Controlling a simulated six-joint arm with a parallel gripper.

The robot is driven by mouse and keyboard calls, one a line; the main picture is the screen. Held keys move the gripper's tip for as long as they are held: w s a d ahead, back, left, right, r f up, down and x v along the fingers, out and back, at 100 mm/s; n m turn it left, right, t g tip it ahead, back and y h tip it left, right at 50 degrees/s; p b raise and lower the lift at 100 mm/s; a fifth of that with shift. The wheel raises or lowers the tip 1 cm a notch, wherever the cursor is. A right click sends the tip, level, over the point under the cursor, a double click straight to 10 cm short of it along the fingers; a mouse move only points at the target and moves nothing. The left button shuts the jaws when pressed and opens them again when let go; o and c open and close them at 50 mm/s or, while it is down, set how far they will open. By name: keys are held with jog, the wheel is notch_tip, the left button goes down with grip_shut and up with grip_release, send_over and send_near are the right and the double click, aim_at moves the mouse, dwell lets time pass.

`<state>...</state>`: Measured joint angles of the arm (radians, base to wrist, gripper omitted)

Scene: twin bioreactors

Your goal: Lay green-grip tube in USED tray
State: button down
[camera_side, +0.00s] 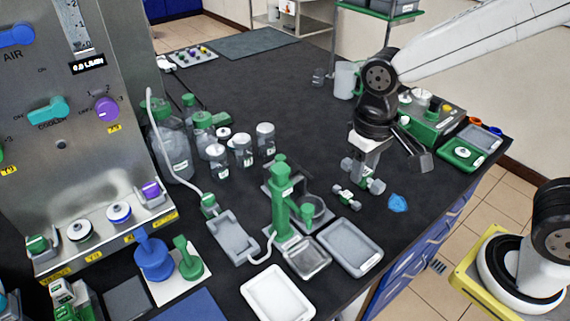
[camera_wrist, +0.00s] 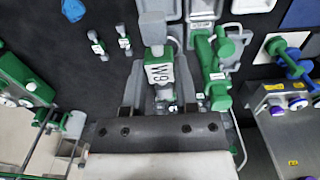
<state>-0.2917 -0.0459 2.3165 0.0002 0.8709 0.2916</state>
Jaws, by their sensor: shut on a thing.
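My gripper (camera_side: 362,174) is above the dark bench, right of the green stand. In the wrist view my gripper (camera_wrist: 160,88) is shut on a tube with a green grip (camera_wrist: 159,58). The grip bears a white label, and a grey end points up in the picture. In the side view the green-grip tube (camera_side: 362,177) is mostly covered by the fingers. A grey tray (camera_side: 358,268) lies nearer the side camera, with a white tray (camera_side: 262,302) to its left. I cannot read USED on either tray.
The green stand (camera_side: 280,205) rises left of my gripper. A small labelled piece (camera_side: 347,197) lies close below the gripper; two such pieces (camera_wrist: 97,42) show in the wrist view. A blue crumpled piece (camera_side: 398,203) lies near the bench edge. Several bottles (camera_side: 242,150) stand farther left.

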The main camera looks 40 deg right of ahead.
jog(key=shift+s+d+f, duration=0.1)
jog(key=shift+s+d, duration=0.15)
jog(key=shift+s, duration=0.1)
jog(key=shift+s+f, duration=0.15)
jog(key=shift+f, duration=0.15)
send_over(349, 247)
notch_tip(349, 247, down, 12)
jog(key=shift+f, duration=0.15)
jog(key=shift+f, duration=2.15)
jog(key=shift+f, duration=0.1)
jog(key=shift+f, duration=1.65)
jog(key=shift+f, duration=0.2)
